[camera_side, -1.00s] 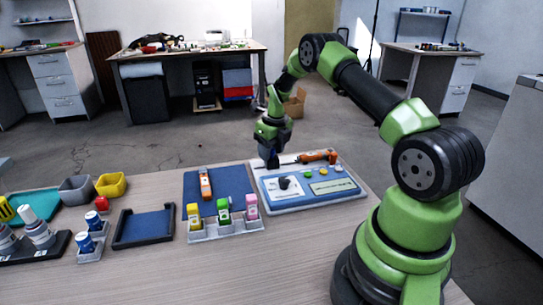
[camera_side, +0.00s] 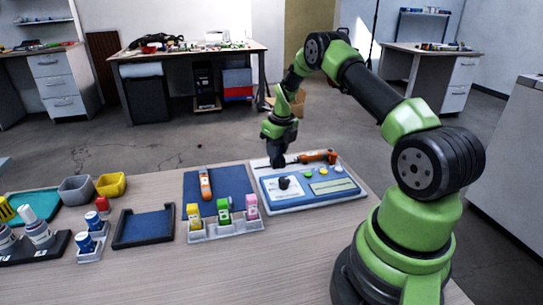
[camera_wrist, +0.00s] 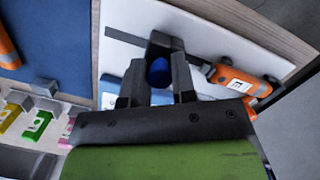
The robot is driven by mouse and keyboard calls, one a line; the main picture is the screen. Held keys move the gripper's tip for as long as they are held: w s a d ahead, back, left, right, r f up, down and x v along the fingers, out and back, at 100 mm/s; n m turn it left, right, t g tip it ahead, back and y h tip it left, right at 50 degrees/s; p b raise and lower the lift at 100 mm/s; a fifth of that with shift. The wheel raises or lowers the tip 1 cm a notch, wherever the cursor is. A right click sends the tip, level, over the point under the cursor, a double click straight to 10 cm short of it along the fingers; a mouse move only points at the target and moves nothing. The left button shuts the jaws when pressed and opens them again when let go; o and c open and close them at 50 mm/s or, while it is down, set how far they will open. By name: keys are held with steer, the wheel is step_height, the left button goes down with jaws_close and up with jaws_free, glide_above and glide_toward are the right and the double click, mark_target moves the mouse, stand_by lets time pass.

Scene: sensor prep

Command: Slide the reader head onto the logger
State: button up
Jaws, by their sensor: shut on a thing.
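My gripper (camera_wrist: 158,88) is shut on a dark block with a blue oval face, which I take to be the reader head (camera_wrist: 160,47). In the side view my gripper (camera_side: 278,161) is low over the back left of the white-and-blue board (camera_side: 262,191). An orange-handled device with a label (camera_side: 318,156), probably the logger, lies along the board's back; it also shows in the wrist view (camera_wrist: 240,84). Its thin dark shaft shows on both sides of the block. I cannot tell whether the block is around the shaft or just over it.
An orange device (camera_side: 205,184) lies on a blue mat (camera_side: 232,179) to the left. A grey rack (camera_side: 225,232) with yellow, green and pink pieces stands in front. A black knob (camera_side: 284,183) and coloured buttons are on the board. Trays and bottles fill the left.

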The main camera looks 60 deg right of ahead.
mark_target(290, 162)
steer(key=shift+s+d, duration=1.65)
stand_by(0.4)
steer(key=o, duration=0.7)
steer(key=shift+c, duration=0.2)
step_height(290, 162, up, 7)
stand_by(0.3)
